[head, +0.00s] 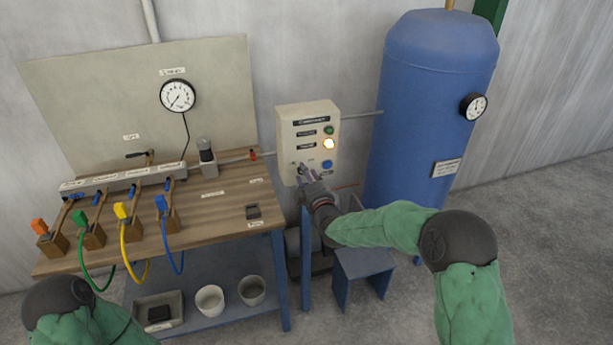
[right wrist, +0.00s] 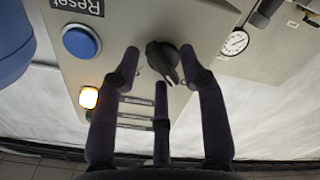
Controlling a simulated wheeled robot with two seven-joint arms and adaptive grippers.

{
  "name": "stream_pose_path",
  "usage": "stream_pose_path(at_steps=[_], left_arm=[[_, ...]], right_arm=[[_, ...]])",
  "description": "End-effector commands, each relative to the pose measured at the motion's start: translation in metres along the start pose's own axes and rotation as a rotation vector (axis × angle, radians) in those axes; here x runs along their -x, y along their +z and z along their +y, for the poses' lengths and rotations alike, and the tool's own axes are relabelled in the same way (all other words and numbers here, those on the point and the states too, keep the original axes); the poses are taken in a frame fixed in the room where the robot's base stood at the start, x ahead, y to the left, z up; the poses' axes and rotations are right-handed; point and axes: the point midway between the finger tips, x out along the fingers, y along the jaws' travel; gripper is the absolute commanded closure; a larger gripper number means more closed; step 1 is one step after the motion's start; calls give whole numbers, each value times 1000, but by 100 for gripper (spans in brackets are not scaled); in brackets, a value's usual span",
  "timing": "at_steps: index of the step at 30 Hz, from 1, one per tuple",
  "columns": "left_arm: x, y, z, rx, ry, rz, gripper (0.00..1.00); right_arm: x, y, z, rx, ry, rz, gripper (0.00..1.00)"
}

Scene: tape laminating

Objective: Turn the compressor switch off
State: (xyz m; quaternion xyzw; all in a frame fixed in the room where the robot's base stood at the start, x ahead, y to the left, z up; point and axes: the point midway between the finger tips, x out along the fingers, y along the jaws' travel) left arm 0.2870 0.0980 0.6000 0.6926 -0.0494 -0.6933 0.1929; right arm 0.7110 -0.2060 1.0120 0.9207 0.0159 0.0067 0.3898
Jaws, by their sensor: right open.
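The compressor control box (head: 292,135) is a beige panel on the wall. It has a green lamp (head: 328,130), a glowing yellow lamp (head: 329,144) and a blue button (head: 327,164), labelled Reset in the right wrist view (right wrist: 81,41). The switch is a dark rotary knob (right wrist: 163,61), hidden behind my gripper in the head view. My right gripper (head: 306,174) is at the lower left of the box. My left gripper is out of view.
A blue tank (head: 415,110) stands right of the box. A workbench (head: 225,205) with a manifold (head: 120,180), coloured hoses and a gauge (head: 178,96) is on the left. A small blue-grey stand (head: 363,263) is below the right forearm. The floor at right is clear.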

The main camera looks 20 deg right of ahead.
Motion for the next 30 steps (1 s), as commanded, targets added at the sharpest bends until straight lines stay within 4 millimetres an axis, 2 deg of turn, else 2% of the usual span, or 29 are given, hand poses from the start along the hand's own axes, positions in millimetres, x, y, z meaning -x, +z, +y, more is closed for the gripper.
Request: stream_pose_path(at_steps=[7,21,30], left_arm=[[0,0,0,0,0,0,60],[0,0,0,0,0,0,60],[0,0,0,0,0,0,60]], right_arm=[[18,0,1,0,1,0,57],[96,0,1,0,1,0,57],[119,0,0,0,-1,0,57]])
